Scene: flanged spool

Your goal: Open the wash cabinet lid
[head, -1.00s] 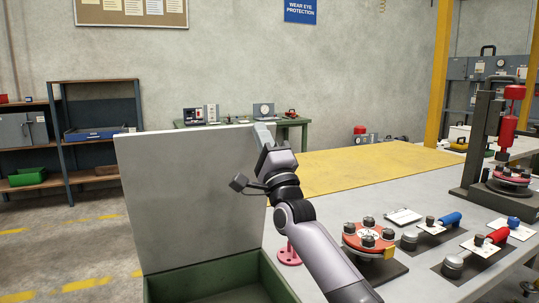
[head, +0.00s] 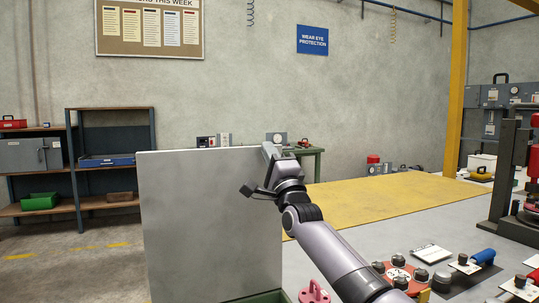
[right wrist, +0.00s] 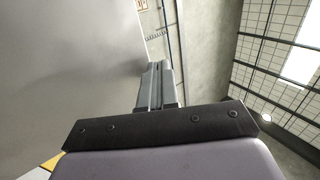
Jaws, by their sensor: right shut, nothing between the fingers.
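The wash cabinet lid (head: 208,220) is a flat grey panel standing upright, raised above the green cabinet body (head: 262,297), of which only a strip shows at the bottom edge. My right gripper (head: 268,151) is at the lid's upper right edge, with its fingers shut and empty. In the right wrist view the shut fingers (right wrist: 158,85) lie beside the lid's grey face (right wrist: 60,75); whether they touch it I cannot tell. My left gripper is not in view.
A red flanged part (head: 400,277) and a pink flanged spool (head: 314,292) are near my right forearm. A dark press stand (head: 503,185) is at the right. Shelves (head: 110,150) stand behind left.

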